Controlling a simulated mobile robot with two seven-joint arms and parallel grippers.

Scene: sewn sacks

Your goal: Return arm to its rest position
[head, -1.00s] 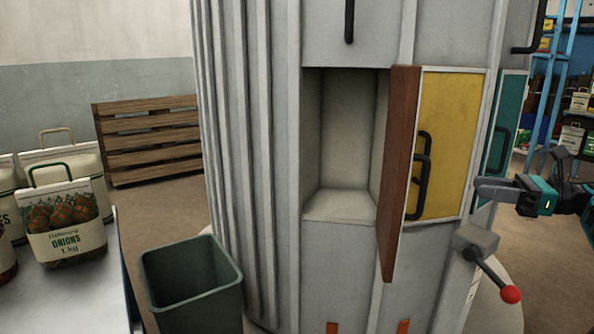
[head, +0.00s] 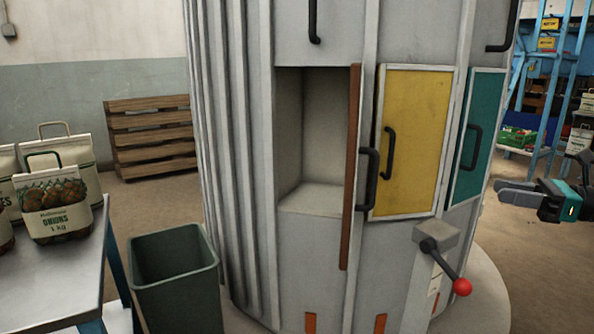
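My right gripper (head: 522,193) is at the right edge of the head view, in the air to the right of the grey carousel cabinet (head: 330,240). It is seen from the side, so I cannot tell whether its fingers are apart; nothing shows in it. My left gripper is not in view. The cabinet has an open, empty compartment (head: 322,130). The compartment's brown door (head: 351,170) stands open, seen nearly edge-on, with a black handle (head: 368,180). A yellow door (head: 418,135) and a teal door (head: 481,140) beside it are shut.
A lever with a red knob (head: 462,288) juts from the cabinet's lower right. A green bin (head: 174,270) stands at the lower left, next to a table (head: 60,290) with onion sacks (head: 57,205). A wooden pallet (head: 150,140) leans on the wall. Blue shelving (head: 545,80) stands at right.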

